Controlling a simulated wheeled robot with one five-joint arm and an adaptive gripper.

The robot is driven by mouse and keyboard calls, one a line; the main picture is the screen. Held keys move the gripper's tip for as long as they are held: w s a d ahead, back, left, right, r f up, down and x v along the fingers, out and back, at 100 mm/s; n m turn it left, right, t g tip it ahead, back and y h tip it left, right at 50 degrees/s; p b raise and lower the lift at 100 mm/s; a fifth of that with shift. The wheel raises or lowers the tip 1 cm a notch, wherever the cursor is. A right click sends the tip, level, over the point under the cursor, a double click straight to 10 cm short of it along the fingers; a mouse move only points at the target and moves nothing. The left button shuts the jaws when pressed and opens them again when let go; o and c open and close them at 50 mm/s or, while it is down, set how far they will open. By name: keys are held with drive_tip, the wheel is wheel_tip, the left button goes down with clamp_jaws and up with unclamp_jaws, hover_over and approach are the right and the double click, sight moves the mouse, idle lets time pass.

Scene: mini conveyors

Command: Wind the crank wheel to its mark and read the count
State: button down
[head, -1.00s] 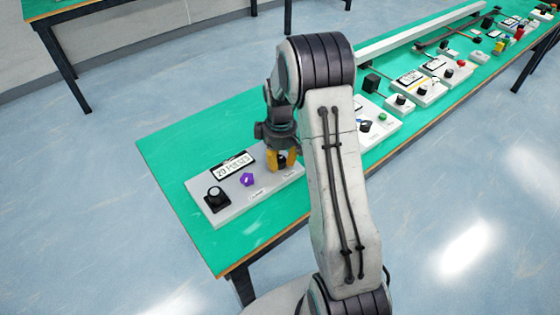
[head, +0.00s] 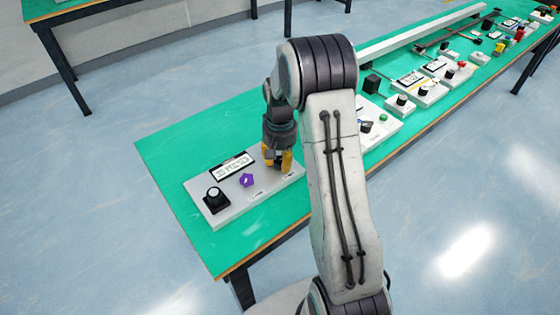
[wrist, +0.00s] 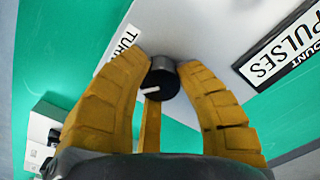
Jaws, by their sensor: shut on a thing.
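A pale grey panel (head: 237,213) lies near the end of the green bench. It carries a white readout (head: 233,165) at the back, a black dial (head: 214,200) at left and a purple knob (head: 247,181) in the middle. My gripper (head: 277,162) is over its right end. In the wrist view, the yellow fingers (wrist: 163,65) are closed around a dark round knob (wrist: 161,84) with a white pointer line, beside a partly hidden label starting "TUR" (wrist: 123,40). The fingers hide this knob in the head view. The wrist view shows "PULSES" on the readout (wrist: 283,55); its digits are not legible now.
More panels stand along the bench to the right, the nearest with a green button (head: 383,118). A small black block (head: 371,84) and a long white rail (head: 430,35) stand behind. The bench's left end (head: 165,150) is clear.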

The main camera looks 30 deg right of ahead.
sight(280, 160)
drive_tip(key=m, duration=0.7)
drive_tip(key=shift+s+f, duration=0.1)
drive_tip(key=m, duration=0.3)
drive_tip(key=shift+m+b, duration=0.3)
drive_tip(key=shift+m, duration=2)
drive_tip(key=c, duration=0.8)
unclamp_jaws()
drive_tip(key=shift+c, duration=0.2)
drive_tip(key=shift+r, duration=0.2)
wheel_tip(280, 160, up, 12)
drive_tip(key=shift+f, duration=0.15)
